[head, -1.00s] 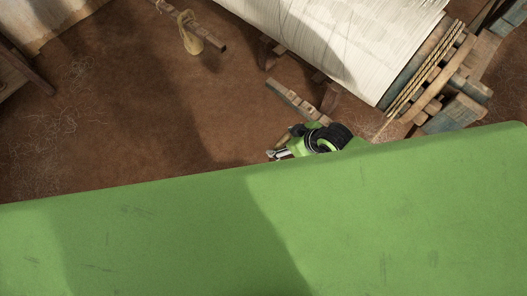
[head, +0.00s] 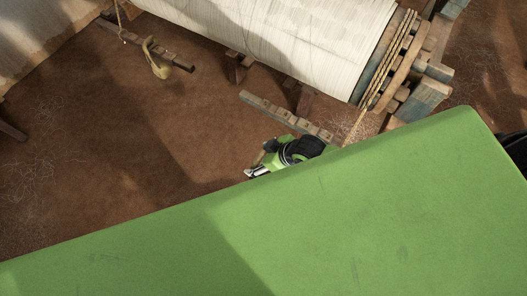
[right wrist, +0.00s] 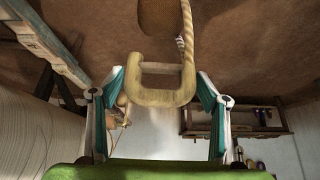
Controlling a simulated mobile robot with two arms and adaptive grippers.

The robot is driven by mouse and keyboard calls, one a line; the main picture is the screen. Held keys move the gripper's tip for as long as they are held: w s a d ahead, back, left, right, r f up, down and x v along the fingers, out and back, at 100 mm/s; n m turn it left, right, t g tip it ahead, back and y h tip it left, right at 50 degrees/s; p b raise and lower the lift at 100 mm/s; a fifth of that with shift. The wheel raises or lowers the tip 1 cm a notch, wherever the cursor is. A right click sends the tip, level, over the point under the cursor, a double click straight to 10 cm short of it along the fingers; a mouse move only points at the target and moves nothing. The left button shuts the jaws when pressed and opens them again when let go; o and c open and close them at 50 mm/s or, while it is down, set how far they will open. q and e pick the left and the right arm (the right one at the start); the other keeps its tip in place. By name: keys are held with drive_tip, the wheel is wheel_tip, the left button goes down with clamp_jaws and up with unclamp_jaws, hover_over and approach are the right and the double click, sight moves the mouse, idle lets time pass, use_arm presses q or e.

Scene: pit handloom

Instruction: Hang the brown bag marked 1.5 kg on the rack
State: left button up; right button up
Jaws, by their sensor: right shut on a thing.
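A twisted rope (right wrist: 187,25) runs up the picture from this handle. A dark brown rounded shape (right wrist: 165,16) at the top edge may be the bag; no weight mark can be read. The gripper is shut on the handle, though finger contact is unclear. The rack cannot be identified for sure. My left gripper is out of view.
The loom's cloth roll (head: 285,35) and its wooden end frame (head: 410,70) fill the upper right. The notched bar (head: 290,117) lies below the roll. A tan piece (head: 156,62) hangs by another bar (head: 150,42). An open wooden box (right wrist: 240,120) shows right.

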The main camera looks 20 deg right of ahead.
drive_tip(key=shift+s+a+r+p, duration=0.25)
drive_tip(key=shift+a+r+p, duration=0.15)
drive_tip(key=shift+a, duration=0.2)
drive_tip(key=shift+s+a+r+p, duration=0.1)
drive_tip(key=shift+s+a+p, duration=0.95)
drive_tip(key=shift+a, duration=0.4)
drive_tip(key=shift+s+a+r+p, duration=0.1)
drive_tip(key=shift+s+a+p, duration=0.4)
drive_tip(key=shift+s+a, duration=0.45)
drive_tip(key=shift+s+a+r+p, duration=0.1)
drive_tip(key=shift+s+a+p, duration=0.55)
drive_tip(key=shift+a, duration=0.5)
drive_tip(key=shift+s, duration=0.1)
